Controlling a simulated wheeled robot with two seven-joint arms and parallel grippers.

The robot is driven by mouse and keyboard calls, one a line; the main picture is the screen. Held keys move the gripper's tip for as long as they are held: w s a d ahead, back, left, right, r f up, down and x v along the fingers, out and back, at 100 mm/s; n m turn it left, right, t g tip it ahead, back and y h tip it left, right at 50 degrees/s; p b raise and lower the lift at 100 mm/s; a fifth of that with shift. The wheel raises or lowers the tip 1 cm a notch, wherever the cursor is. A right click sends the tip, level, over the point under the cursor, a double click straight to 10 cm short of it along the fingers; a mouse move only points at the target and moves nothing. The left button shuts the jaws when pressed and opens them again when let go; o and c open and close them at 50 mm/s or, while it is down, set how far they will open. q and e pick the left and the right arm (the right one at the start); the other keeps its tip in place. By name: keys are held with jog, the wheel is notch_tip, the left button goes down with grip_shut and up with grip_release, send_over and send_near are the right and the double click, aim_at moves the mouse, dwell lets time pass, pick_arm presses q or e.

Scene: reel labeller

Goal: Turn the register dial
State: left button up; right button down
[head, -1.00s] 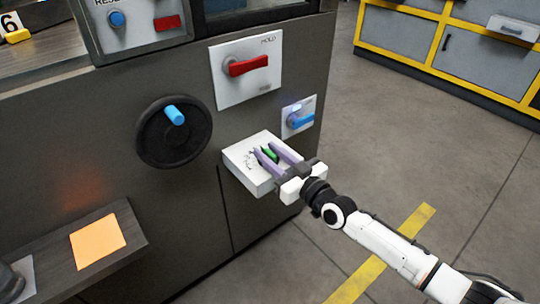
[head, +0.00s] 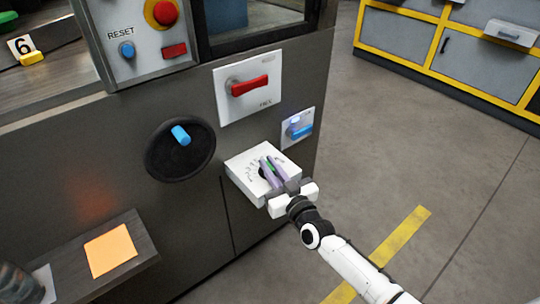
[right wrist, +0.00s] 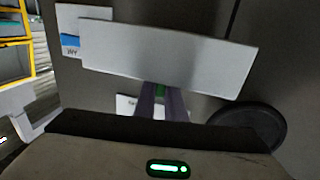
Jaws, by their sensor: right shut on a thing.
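The register dial is a small knob with a green mark (head: 270,168) on top of a white box (head: 246,160) that juts from the machine's dark front. In the head view my right gripper (head: 271,170) is shut on the dial, with its purple fingers on either side of it. In the right wrist view the fingers (right wrist: 162,100) reach up to a bit of green, and most of the dial is hidden. My left gripper is in neither view.
A red lever switch (head: 250,86) sits above the box and a blue lever switch (head: 300,129) to its upper right. A black handwheel (head: 165,160) with a blue knob is at left. An orange note (head: 110,250) lies on a ledge. Floor at right is clear.

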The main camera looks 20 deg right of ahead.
jog(key=shift+w+r+m+h+p, duration=0.1)
jog(key=shift+r+m+h+p, duration=0.2)
jog(key=shift+m+h+p, duration=0.5)
jog(key=shift+f+h, duration=0.15)
jog(key=shift+h, duration=0.45)
jog(key=c, duration=1.8)
grip_release()
jog(key=shift+f, duration=0.1)
